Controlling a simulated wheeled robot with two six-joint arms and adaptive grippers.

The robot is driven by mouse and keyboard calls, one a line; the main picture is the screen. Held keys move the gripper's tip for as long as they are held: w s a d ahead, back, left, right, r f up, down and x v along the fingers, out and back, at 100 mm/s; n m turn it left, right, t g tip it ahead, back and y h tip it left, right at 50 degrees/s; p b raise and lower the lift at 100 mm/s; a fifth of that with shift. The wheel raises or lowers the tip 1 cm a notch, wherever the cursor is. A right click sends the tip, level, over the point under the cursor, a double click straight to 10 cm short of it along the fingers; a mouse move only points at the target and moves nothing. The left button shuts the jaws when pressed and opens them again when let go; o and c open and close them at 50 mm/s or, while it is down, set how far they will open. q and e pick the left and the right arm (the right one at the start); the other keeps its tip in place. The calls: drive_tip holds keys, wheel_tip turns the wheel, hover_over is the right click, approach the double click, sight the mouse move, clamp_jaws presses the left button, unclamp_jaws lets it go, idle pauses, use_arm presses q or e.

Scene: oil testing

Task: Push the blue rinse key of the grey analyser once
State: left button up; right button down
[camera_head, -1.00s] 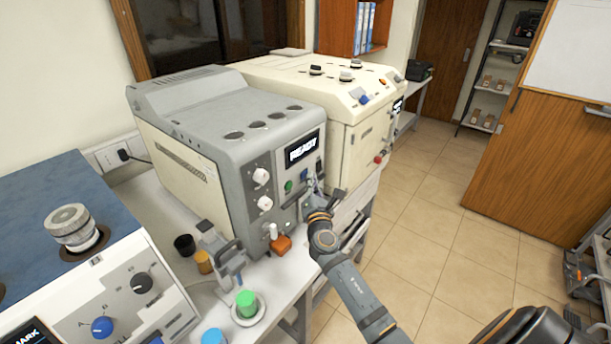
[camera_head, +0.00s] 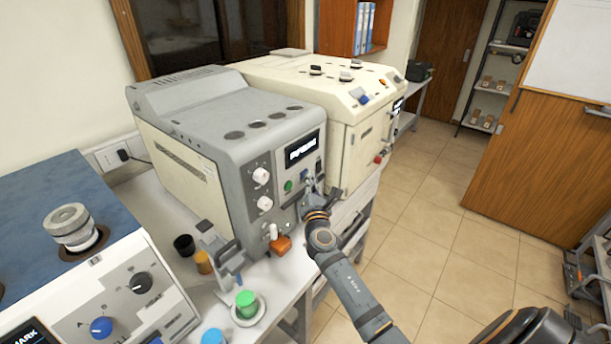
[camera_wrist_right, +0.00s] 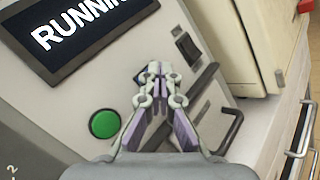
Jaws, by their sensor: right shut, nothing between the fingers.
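The grey analyser (camera_head: 215,105) stands on the white bench, its front panel facing right. Its display (camera_head: 302,149) is lit; in the wrist view the display (camera_wrist_right: 75,30) reads "RUNNIN", with the end cut off. The blue rinse key (camera_head: 304,175) shows as a small patch on the panel, right of a green button (camera_head: 288,186). My right gripper (camera_head: 308,184) is at the panel by the blue key. In the wrist view the gripper (camera_wrist_right: 154,70) has its fingertips together, empty, and largely hides the key. I cannot tell whether they touch it. My left gripper is out of view.
A cream machine (camera_head: 300,85) stands close behind the grey one. White knobs (camera_head: 262,176) sit left of the green button (camera_wrist_right: 104,124). An orange-based item (camera_head: 281,244) and a green-capped vessel (camera_head: 246,303) stand in front. The floor to the right is clear.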

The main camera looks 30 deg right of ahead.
drive_tip(key=shift+s, duration=0.1)
drive_tip(key=shift+s+d, duration=0.3)
drive_tip(key=shift+s, duration=0.35)
drive_tip(key=s, duration=0.1)
drive_tip(key=s+d, duration=0.1)
drive_tip(key=s, duration=0.1)
drive_tip(key=s+d, duration=0.1)
drive_tip(key=shift+s+p, duration=0.3)
idle(0.5)
